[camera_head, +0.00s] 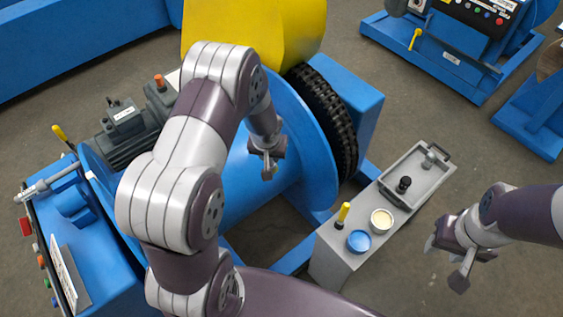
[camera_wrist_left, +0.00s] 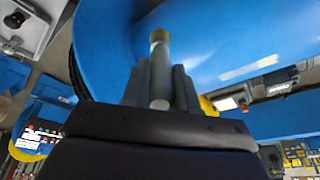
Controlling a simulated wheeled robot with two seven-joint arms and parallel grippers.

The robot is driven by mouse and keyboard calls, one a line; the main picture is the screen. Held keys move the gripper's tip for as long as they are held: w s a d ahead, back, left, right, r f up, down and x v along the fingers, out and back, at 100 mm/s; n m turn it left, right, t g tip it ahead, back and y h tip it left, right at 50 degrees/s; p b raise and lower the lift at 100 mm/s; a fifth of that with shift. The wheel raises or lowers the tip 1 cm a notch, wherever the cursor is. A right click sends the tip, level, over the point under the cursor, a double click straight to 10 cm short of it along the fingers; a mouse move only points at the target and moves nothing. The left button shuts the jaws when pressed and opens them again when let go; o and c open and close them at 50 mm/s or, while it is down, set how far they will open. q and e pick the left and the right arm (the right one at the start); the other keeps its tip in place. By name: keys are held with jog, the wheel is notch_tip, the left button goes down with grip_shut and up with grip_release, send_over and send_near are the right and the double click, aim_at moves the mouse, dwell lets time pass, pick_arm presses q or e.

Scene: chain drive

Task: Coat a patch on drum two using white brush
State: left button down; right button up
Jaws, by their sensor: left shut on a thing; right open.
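My left gripper (camera_head: 268,158) is shut on a pale grey-white brush (camera_wrist_left: 161,65), whose yellowish end points away from the fingers in the left wrist view. The brush is mostly hidden by the gripper in the head view. Left of centre in the head view is a large blue drum (camera_head: 237,182); it also fills much of the left wrist view (camera_wrist_left: 105,50). My left gripper is over this drum's curved surface, and I cannot tell whether the brush touches it. No drum number is readable. My right gripper (camera_head: 448,262) is open and empty at the right.
A grey stand (camera_head: 335,262) beside the drum carries a blue pot (camera_head: 358,241), a cream pot (camera_head: 381,220), a yellow-handled tool (camera_head: 343,213) and a grey tray (camera_head: 437,179). A black chain (camera_head: 330,112) runs behind the drum's flange. Bare floor lies right of the stand.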

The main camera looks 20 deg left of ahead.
pick_arm(q)
jog(key=w+a+r+n+p, duration=0.1)
jog(key=w+a+r+n, duration=0.1)
jog(key=a+r+n, duration=0.35)
jog(key=w+a+r+n+y+p, duration=0.1)
jog(key=w+a+r+n, duration=0.15)
jog(key=a, duration=0.55)
jog(key=w+a+r+n, duration=0.3)
jog(key=a+n, duration=0.1)
jog(key=a, duration=0.3)
jog(key=shift+n, duration=0.3)
jog(key=f+b, duration=0.2)
jog(key=f, duration=0.1)
jog(key=f+b, duration=0.1)
jog(key=f, duration=0.1)
jog(key=shift+s+d, duration=0.35)
jog(key=shift+s, duration=0.05)
